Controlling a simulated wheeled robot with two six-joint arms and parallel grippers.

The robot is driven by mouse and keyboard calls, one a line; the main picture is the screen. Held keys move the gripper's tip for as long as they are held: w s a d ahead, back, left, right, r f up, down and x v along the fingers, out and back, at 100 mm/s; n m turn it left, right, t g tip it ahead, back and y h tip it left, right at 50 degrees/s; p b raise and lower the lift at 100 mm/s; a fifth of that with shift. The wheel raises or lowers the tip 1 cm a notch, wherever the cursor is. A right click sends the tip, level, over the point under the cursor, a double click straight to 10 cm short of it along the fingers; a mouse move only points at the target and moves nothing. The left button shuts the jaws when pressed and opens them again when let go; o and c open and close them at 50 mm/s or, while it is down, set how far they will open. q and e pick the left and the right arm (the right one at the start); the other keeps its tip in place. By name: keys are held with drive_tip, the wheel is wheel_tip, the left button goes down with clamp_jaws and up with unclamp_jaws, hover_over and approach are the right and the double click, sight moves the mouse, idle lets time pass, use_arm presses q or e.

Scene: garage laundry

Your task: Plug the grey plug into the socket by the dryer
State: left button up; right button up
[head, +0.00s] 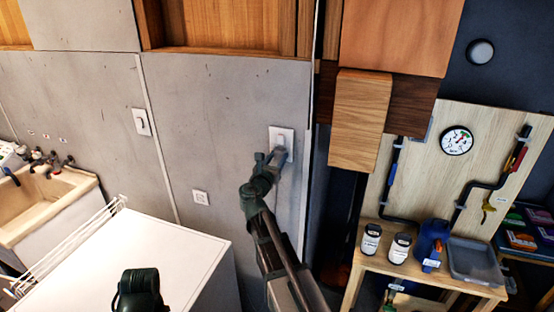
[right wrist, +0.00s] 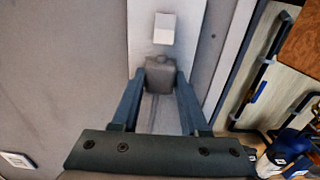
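The grey plug (right wrist: 160,74) sits between the fingertips of my right gripper (right wrist: 161,76) in the right wrist view, with both fingers close against its sides. A grey cable runs back from it between the fingers. The plug is in front of a white wall plate (right wrist: 140,28) with a white square rocker (right wrist: 164,28) above it. The plug hides the plate's socket; I cannot tell whether it is fully seated. In the head view my right gripper (head: 272,157) reaches this plate (head: 281,132). The white dryer (head: 150,258) is lower left.
A lower wall plate (head: 201,197) is beside the dryer, and a wall switch (head: 141,121) is farther left. A wire rack (head: 70,250) and a sink (head: 45,205) are at left. Wooden cabinets (head: 360,120) and a workbench (head: 440,277) with bottles stand right.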

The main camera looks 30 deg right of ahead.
drive_tip(key=o, duration=0.5)
drive_tip(key=v, duration=1.3)
drive_tip(key=shift+s+a, duration=0.25)
drive_tip(key=shift+s, duration=0.05)
drive_tip(key=shift+f, duration=0.1)
